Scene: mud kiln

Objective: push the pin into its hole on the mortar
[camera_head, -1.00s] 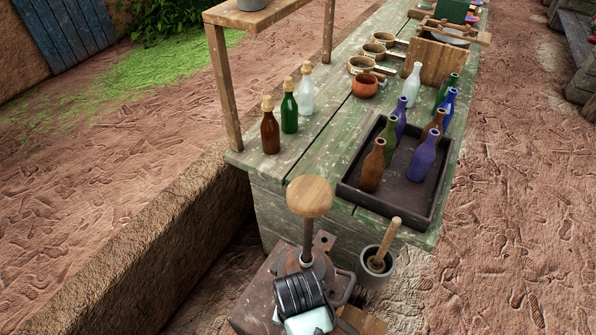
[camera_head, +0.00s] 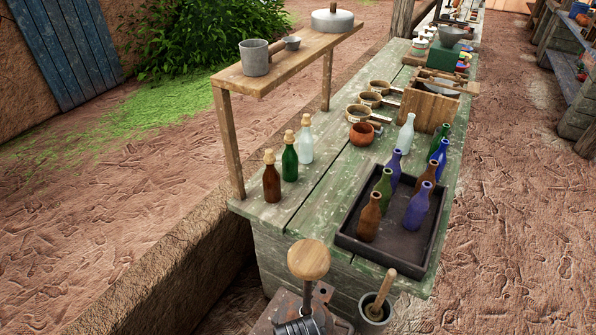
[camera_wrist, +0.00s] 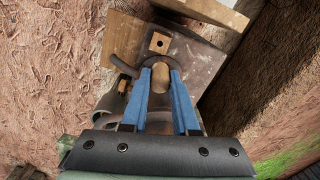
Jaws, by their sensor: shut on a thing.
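In the wrist view, my gripper (camera_wrist: 160,80) has its two blue fingers shut on a tan, round-ended wooden piece, apparently the pin (camera_wrist: 160,77). Its lower end is hidden. A tan block with a dark square hole (camera_wrist: 159,42) lies just beyond the fingertips. Around and under the fingers is a dark metal fitting with curved arms, apparently the mortar, on a brown base (camera_wrist: 195,62). In the head view, the top of this device shows at the bottom edge, with a wooden knob (camera_head: 309,259) on a dark upright rod; my fingers cannot be made out there.
A green bench (camera_head: 300,215) stands beyond, with stoppered bottles (camera_head: 289,160) and a dark tray (camera_head: 400,245) of coloured bottles. A grey cup (camera_head: 373,310) with a wooden pestle stands beside the device. A low earthen wall (camera_head: 180,255) runs along the left.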

